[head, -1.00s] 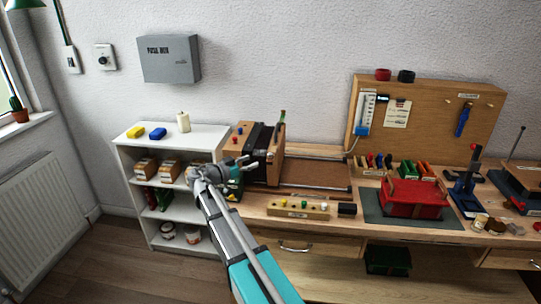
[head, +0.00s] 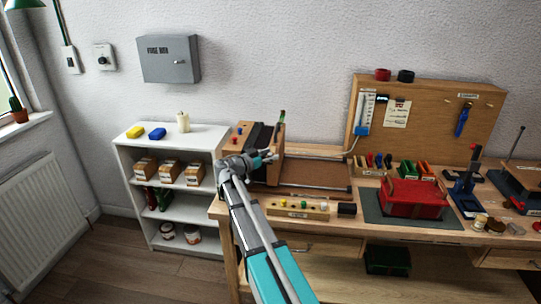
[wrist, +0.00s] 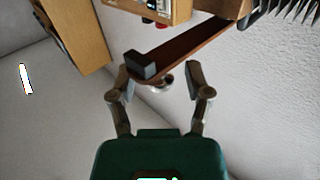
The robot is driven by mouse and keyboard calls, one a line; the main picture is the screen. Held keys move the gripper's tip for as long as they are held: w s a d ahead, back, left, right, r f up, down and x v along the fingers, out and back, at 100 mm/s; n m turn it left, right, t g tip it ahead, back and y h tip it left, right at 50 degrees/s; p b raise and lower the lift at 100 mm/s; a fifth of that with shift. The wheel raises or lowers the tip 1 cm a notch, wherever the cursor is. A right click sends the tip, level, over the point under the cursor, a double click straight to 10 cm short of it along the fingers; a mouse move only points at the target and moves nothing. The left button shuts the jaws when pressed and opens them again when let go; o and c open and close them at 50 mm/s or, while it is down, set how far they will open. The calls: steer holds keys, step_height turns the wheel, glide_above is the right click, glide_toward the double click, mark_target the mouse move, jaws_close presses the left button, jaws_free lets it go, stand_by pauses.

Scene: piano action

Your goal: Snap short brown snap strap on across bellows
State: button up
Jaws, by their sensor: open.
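The dark pleated bellows (head: 262,137) stands between wooden boards at the left end of the bench; its folds show in the upper right of the wrist view (wrist: 285,12). A brown strap (wrist: 195,42) runs slantwise in the wrist view, from near the bellows down to a dark block (wrist: 140,65). A round metal snap (wrist: 163,82) shows below the strap near that end. My gripper (wrist: 160,88) is open, with the snap between its fingertips and nothing clearly gripped. In the head view my gripper (head: 268,156) is in front of the bellows, and the strap cannot be made out.
A wooden block with coloured knobs (wrist: 150,10) is close above the strap in the wrist view. A wooden panel (wrist: 75,30) is at left. In the head view, a white shelf (head: 175,140) stands left of the bench, and a knobbed strip (head: 297,208) lies in front.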

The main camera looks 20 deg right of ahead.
jaws_close()
